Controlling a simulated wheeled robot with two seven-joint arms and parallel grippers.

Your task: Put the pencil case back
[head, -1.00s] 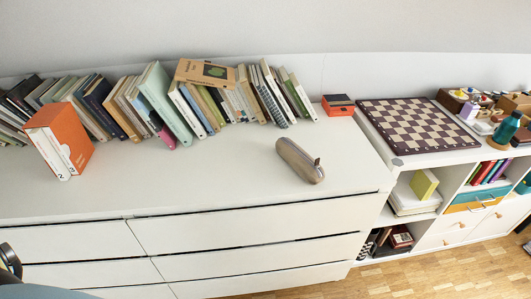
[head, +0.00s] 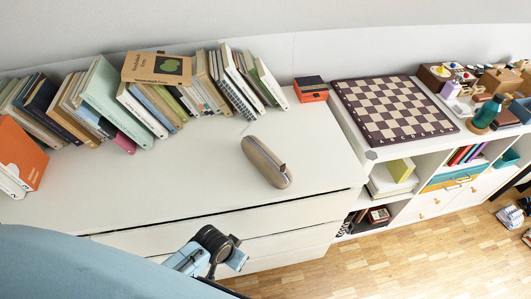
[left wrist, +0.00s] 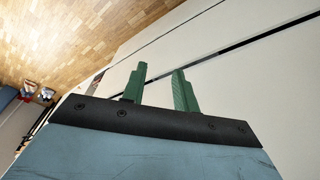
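The pencil case (head: 266,162), a brown-grey rounded pouch, lies on the white dresser top (head: 190,180) near its right end. The dresser's top drawer front (head: 285,210) shows below it, with a thin dark seam along the top. My left gripper (left wrist: 160,80) shows in the left wrist view with its two green fingers apart and nothing between them, in front of the pale drawer fronts with dark seams. In the head view, my blue arm covers the lower left and part of the drawer fronts. My right gripper is not in view.
A row of books (head: 140,95) leans along the wall behind. An orange box file (head: 22,155) stands at the left. A small orange-black box (head: 311,89) and a chessboard (head: 393,109) are to the right. The dresser top around the pencil case is clear.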

